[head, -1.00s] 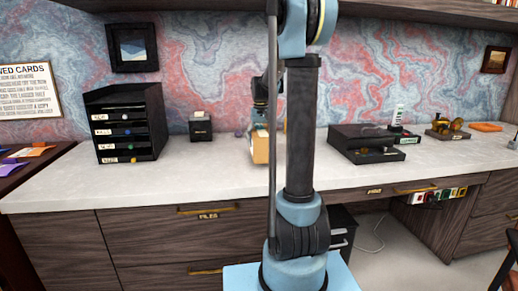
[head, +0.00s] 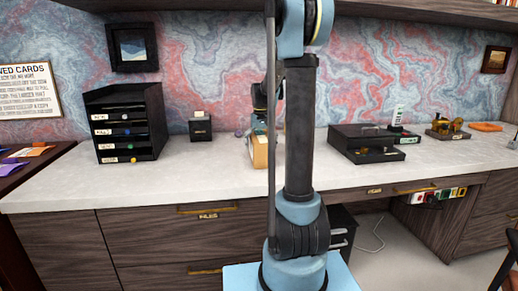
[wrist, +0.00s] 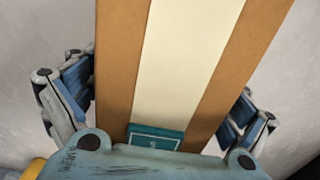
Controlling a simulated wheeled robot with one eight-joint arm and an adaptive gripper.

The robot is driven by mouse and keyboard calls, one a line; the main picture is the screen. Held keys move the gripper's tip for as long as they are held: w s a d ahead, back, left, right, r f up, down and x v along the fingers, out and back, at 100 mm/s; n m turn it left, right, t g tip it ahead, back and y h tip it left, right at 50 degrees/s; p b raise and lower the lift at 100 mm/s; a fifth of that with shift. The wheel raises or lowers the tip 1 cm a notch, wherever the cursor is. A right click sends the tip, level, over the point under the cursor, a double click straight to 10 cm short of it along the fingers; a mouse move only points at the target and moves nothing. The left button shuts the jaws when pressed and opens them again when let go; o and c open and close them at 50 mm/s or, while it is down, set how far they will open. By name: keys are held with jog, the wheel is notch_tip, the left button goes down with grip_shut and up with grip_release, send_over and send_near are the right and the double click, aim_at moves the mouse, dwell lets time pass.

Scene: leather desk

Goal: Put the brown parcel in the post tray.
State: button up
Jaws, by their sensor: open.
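The brown parcel (head: 260,153) is on the desk just left of my arm's column in the head view, partly hidden behind it. In the wrist view the parcel (wrist: 220,65) fills the middle, with a pale band down its face and a small teal label at the near end. My gripper (wrist: 157,98) is open, with one finger on each side of the parcel and a visible gap at each side. In the head view the gripper is mostly hidden. A black letter rack (head: 125,122) with several labelled shelves stands at left; its labels are too small to read surely.
A small black box (head: 200,127) stands between rack and parcel. A black two-level unit (head: 366,144) stands right of my arm, with a brass item (head: 447,128) and an orange object (head: 486,127) further right. The front of the white desktop (head: 185,178) is clear.

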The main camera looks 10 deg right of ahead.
notch_tip(320, 180, up, 11)
jog(key=shift+r, duration=0.15)
jog(key=shift+s+r, duration=0.15)
jog(key=shift+r, duration=0.25)
jog(key=s+f+t, duration=0.1)
jog(key=s+f, duration=0.2)
jog(key=s, duration=0.7)
jog(key=s+f, duration=0.3)
jog(key=s, duration=0.8)
jog(key=s+f+t, duration=0.1)
jog(key=s+f, duration=1.3)
jog(key=s, duration=0.1)
